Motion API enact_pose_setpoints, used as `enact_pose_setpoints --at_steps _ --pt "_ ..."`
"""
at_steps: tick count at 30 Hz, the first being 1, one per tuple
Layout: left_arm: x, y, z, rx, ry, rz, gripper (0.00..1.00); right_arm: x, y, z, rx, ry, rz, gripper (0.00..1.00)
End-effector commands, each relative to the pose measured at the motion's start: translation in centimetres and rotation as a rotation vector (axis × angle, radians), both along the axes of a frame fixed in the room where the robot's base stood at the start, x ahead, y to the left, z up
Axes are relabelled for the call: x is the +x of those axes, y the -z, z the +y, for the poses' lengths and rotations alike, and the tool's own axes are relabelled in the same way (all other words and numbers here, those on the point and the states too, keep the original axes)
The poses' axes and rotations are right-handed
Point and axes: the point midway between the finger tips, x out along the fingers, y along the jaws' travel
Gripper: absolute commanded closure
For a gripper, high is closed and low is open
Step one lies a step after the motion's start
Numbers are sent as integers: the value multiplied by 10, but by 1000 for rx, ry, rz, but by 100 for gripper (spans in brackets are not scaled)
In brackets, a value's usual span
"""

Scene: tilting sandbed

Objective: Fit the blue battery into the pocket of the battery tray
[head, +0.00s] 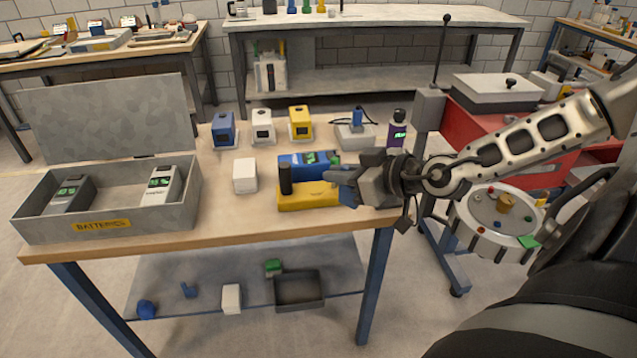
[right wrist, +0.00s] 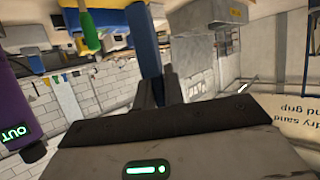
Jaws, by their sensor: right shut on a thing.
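A dark upright post stands at the tray's left end. In the right wrist view my right gripper (right wrist: 161,92) is shut on the blue battery (right wrist: 144,45), which extends away from the fingers. My left gripper is not in view.
A purple bottle (head: 396,130) stands close behind my right gripper. A white block (head: 245,176) is left of the tray. Blue (head: 224,130), white (head: 262,126) and yellow (head: 300,123) units stand behind. An open grey box (head: 55,228) holds two batteries. The table's front middle is clear.

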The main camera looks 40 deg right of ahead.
Motion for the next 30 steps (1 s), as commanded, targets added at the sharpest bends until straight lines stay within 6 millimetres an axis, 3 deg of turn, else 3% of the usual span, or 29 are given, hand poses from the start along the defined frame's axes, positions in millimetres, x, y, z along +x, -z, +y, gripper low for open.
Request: enact_pose_setpoints --at_steps 3,9,15,24,30 --pt "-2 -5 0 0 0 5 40 26 10 -2 11 9 -1 100" --pt "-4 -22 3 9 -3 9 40 59 19 -3 13 8 -3 100" --pt "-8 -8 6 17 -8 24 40 88 63 -5 4 7 -2 100" --pt "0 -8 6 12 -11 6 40 107 88 -6 2 6 -1 100" --pt "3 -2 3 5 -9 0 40 106 115 -7 -1 6 1 100"
